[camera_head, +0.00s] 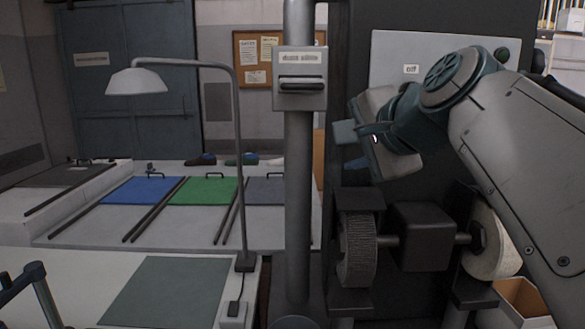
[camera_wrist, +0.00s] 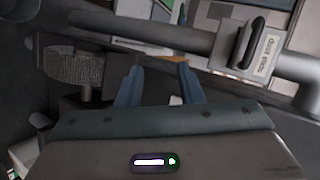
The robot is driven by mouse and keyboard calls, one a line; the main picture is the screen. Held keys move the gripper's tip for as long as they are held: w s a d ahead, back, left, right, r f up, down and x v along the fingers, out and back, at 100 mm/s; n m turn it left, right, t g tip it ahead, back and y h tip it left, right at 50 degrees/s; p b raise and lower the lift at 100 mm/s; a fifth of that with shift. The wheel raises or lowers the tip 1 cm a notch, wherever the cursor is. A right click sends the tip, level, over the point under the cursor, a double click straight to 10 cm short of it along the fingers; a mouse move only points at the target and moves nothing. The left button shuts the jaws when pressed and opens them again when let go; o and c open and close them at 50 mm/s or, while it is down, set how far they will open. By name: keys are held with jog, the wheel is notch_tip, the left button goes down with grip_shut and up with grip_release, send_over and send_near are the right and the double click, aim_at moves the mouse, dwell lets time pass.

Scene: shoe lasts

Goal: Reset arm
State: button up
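My gripper (camera_head: 347,149) is raised in front of the dark machine column at the right of the head view. In the wrist view my gripper (camera_wrist: 158,80) shows two blue fingers standing apart, with nothing held between them. It is open. In the head view, shoe lasts in blue, green and pale colours (camera_head: 240,160) stand small and far off along the back of the bench, well away from the gripper.
Below my gripper is a machine with a brush wheel (camera_head: 357,250) and a pale wheel (camera_head: 490,240). A grey vertical pipe (camera_head: 298,190) stands close left of it. A desk lamp (camera_head: 137,82) rises over the near table. Blue (camera_head: 143,190) and green (camera_head: 204,190) mats lie on the bench.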

jog(key=s+d+f+n+g+h, duration=0.1)
jog(key=s+d+f+n+g, duration=0.1)
jog(key=f, duration=1)
jog(key=s+d+f+n+g+h, duration=0.1)
jog(key=s+f+n+g, duration=0.3)
jog(key=f, duration=0.7)
jog(key=s+d+f+n+g+h, duration=0.2)
jog(key=s+f+n, duration=0.4)
jog(key=f, duration=0.6)
jog(key=shift+s+d+f+g+h, duration=0.35)
jog(key=shift+s+g, duration=0.15)
jog(key=shift+s, duration=0.7)
jog(key=shift+a, duration=0.1)
